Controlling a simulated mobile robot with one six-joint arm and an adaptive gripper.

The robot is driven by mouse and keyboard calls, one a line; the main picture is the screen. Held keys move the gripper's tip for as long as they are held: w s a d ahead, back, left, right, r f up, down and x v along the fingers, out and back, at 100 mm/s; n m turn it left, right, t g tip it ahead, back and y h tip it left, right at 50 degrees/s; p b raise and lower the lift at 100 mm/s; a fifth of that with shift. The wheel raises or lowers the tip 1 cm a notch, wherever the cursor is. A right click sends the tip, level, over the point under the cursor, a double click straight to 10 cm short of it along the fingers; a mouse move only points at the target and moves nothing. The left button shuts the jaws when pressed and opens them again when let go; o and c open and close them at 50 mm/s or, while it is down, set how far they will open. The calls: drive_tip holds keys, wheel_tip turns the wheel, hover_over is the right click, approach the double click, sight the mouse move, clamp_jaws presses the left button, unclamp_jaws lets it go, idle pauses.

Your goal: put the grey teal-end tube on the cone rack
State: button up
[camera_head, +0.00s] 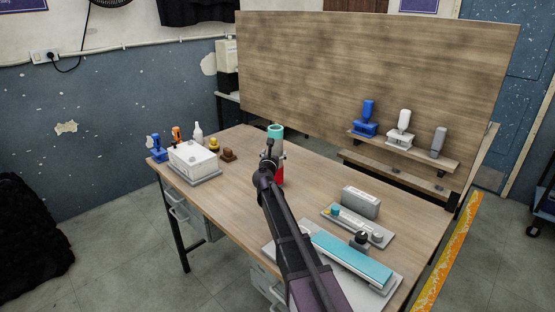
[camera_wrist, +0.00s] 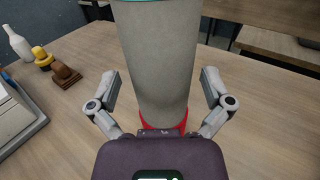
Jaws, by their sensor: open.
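The grey tube (camera_wrist: 157,60) with a teal end stands upright on the table. Its teal end (camera_head: 275,130) is at the top, and a red part (camera_head: 278,176) shows at its foot; I cannot tell whether the red is part of the tube or a separate base. My gripper (camera_wrist: 160,76) is open, with one finger on each side of the tube and visible gaps between. In the head view my gripper (camera_head: 270,163) is in front of the tube and hides part of it. I cannot pick out the cone rack with certainty.
A white box (camera_head: 193,157) stands at the left, with small bottles and coloured pieces behind it. A shelf (camera_head: 430,153) on the right holds blue, white and grey items. A grey block (camera_head: 360,202) and a teal-topped long fixture (camera_head: 350,258) lie at the front right.

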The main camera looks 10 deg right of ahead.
drive_tip(key=shift+x, duration=1)
drive_tip(key=c, duration=0.9)
